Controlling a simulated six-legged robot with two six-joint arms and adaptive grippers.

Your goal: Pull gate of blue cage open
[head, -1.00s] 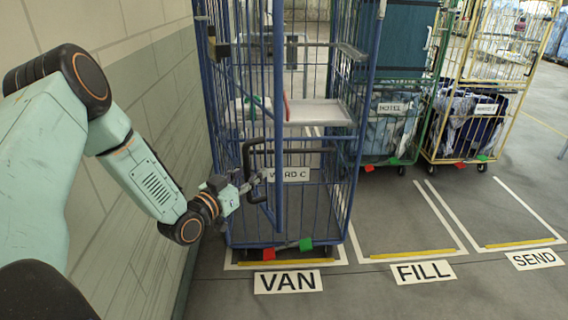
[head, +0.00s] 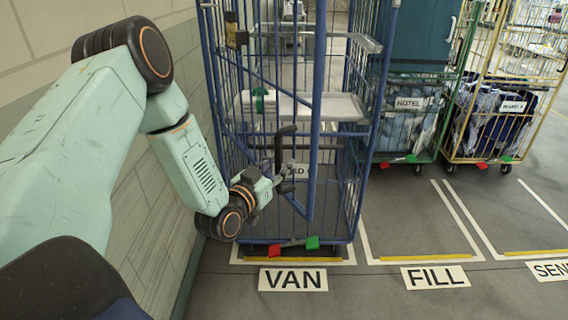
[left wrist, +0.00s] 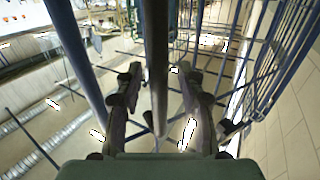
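The blue cage (head: 372,120) stands against the wall side, above the VAN floor label. Its gate has a blue upright edge post (head: 317,110) and diagonal braces, with a black handle (head: 279,150) beside the post. A gap shows right of the post, but I cannot tell the gate's exact angle. My left gripper (head: 282,182) is at the handle's lower part. In the left wrist view, my left gripper (left wrist: 157,88) is open, with a dark upright bar (left wrist: 155,45) between its fingers and visible gaps on both sides. My right gripper is not in view.
A brick wall (head: 150,210) runs close on the left. A green cage (head: 445,90) and a yellow cage (head: 548,80) with laundry stand to the right. Clear floor (head: 410,220) lies in the FILL bay. A grey shelf (head: 340,108) is inside the blue cage.

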